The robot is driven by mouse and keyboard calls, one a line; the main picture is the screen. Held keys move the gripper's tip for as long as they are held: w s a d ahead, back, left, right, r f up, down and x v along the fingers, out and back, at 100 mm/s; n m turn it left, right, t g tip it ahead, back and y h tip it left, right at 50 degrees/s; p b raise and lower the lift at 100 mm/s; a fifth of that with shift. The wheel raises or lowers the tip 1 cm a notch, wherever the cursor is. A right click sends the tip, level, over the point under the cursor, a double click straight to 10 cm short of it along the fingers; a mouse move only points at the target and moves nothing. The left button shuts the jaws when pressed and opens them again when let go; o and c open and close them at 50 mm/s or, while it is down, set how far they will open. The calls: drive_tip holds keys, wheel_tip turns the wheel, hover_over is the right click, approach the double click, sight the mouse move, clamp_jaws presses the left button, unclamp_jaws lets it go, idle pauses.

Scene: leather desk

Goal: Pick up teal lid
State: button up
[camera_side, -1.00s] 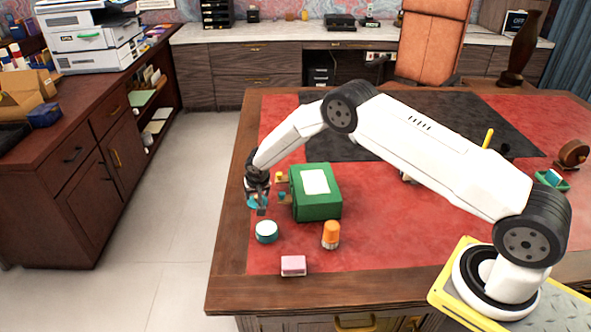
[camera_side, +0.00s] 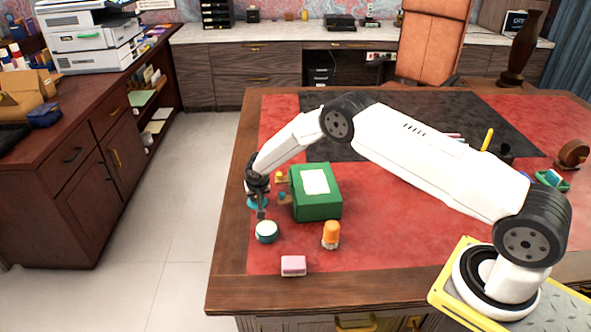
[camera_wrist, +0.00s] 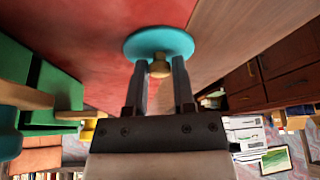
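The teal lid (camera_side: 250,203) is at the left edge of the red desk mat, beneath my gripper (camera_side: 258,192), which partly hides it. In the wrist view the teal lid (camera_wrist: 130,47) is a round disc with a gold knob (camera_wrist: 160,67) at its middle. My gripper (camera_wrist: 163,62) has its two grey fingertips on either side of the knob, very close to it. Whether they touch or squeeze the knob I cannot tell. The lid seems to be at the desk surface; any small gap beneath it cannot be seen.
A green box (camera_side: 318,207) stands just right of my gripper, with small knobs on its left side. The desk edge is close on the left.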

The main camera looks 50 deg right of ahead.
clamp_jaws()
drive_tip(key=shift+r, duration=0.2)
drive_tip(key=shift+r, duration=0.55)
drive_tip(key=s+r, duration=1.1)
drive_tip(key=s, duration=0.3)
drive_tip(key=shift+a+r, duration=0.25)
drive_tip(key=shift+a, duration=0.1)
